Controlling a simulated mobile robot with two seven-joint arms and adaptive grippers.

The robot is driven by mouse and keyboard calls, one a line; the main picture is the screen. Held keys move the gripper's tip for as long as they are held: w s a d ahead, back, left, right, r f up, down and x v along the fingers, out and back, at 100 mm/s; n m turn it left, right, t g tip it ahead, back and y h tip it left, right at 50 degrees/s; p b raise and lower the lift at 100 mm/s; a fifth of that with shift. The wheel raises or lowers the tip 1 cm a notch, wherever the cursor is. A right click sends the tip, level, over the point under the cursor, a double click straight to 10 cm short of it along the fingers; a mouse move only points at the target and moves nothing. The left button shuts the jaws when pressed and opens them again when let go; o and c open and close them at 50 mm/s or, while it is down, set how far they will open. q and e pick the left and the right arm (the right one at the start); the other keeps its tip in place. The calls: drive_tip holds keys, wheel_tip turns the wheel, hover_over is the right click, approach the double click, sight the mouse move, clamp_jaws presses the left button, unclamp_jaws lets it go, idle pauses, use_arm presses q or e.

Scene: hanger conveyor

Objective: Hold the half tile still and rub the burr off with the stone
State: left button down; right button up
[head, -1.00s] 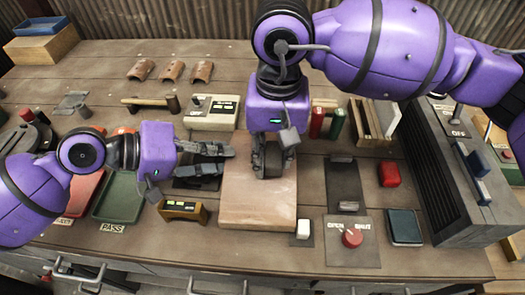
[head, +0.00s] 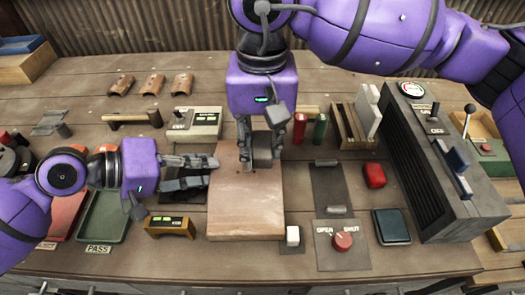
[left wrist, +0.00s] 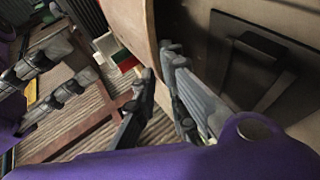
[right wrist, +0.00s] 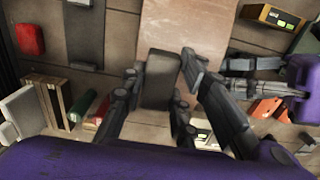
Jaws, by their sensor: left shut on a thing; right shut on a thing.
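The half tile (head: 245,212) is a wide tan slab lying lengthwise on the bench. My left gripper (head: 214,172) is shut on its left edge; the left wrist view shows the tile (left wrist: 139,25) entering between the fingers (left wrist: 162,88). My right gripper (head: 260,143) is shut on the stone (head: 263,150), a dark grey block. It holds the stone over the tile's far part, right of its middle. The stone also shows between the fingers in the right wrist view (right wrist: 159,80). I cannot tell whether it touches the tile. I cannot make out the burr.
A green tray (head: 103,217) lies at left. A red knob (head: 342,241) and a dark machine (head: 425,170) are at right.

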use_arm(q)
drive_tip(key=shift+a+f, duration=0.1)
drive_tip(key=shift+f, duration=0.05)
use_arm(e)
drive_tip(key=shift+r, duration=0.25)
drive_tip(key=shift+r, duration=1.5)
drive_tip(key=shift+f, duration=0.1)
